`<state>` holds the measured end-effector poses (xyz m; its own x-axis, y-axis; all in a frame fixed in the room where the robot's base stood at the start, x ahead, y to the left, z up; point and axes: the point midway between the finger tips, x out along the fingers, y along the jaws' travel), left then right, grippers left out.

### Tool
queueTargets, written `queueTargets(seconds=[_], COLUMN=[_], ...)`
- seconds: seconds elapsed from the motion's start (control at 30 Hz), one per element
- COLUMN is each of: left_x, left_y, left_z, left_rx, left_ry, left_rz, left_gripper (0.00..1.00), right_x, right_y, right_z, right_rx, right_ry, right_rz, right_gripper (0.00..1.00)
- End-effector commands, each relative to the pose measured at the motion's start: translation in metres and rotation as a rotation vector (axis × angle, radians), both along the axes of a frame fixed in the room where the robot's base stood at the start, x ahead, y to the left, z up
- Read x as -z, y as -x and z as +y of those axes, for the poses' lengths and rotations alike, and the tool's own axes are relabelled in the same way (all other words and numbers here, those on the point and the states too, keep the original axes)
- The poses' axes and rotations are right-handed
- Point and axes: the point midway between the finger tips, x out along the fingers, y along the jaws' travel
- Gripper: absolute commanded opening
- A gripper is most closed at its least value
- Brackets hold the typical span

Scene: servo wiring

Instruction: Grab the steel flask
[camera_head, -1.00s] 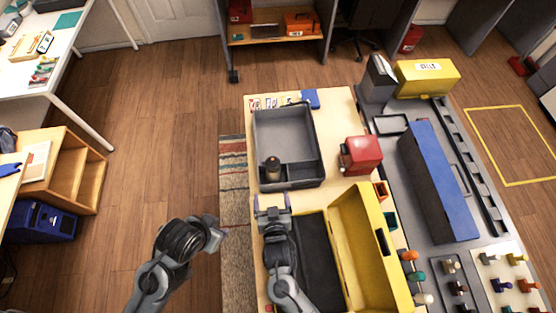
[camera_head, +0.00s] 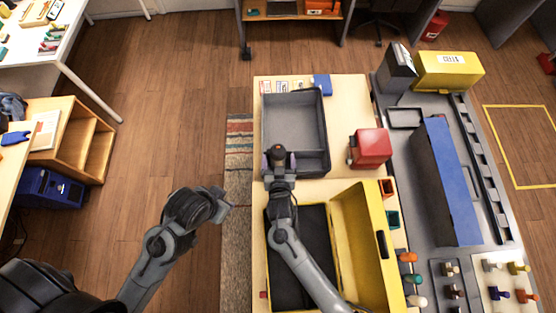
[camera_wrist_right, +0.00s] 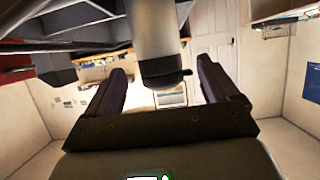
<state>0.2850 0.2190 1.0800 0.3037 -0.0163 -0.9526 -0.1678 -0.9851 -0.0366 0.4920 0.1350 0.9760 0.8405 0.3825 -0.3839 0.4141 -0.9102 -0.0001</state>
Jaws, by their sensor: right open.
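The steel flask (camera_head: 278,153), with a dark cap, stands in the front-left part of the grey tray (camera_head: 325,120). My right gripper (camera_head: 279,162) is at the flask, at the tray's front edge, and hides its lower part. In the right wrist view the flask (camera_wrist_right: 155,35) shows as a grey cylinder between the two open fingers of the right gripper (camera_wrist_right: 160,85), with gaps on both sides. My left gripper (camera_head: 222,198) is out over the floor, left of the table, away from the flask. Its jaw opening is too unclear to judge.
An open yellow toolbox (camera_head: 365,245) lies in front of the tray, below my right arm. A red box (camera_head: 372,147) stands right of the tray. Dividers and walls of the tray stand close around the flask.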

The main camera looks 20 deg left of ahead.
Motion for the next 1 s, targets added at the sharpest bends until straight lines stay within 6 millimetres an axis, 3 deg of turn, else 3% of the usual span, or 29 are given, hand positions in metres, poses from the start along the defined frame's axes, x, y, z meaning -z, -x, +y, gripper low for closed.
queueTargets(seconds=[0.37, 0.73, 1.0], left_x=[0.003, 0.003, 0.003], left_y=[-0.001, -0.001, -0.001], left_z=[0.001, -0.002, -0.002], left_rx=[0.001, -0.006, -0.007], left_ry=[-0.002, 0.009, 0.010], left_rz=[-0.002, -0.002, -0.003], left_gripper=[0.43, 0.43, 0.43], right_x=[0.018, 0.020, 0.020], right_y=[-0.030, -0.034, -0.034], right_z=[0.014, 0.016, 0.016], right_rx=[0.000, 0.000, 0.000], right_ry=[0.000, 0.000, 0.000], right_rz=[-0.001, -0.001, 0.000], right_gripper=[0.88, 0.88, 0.48])
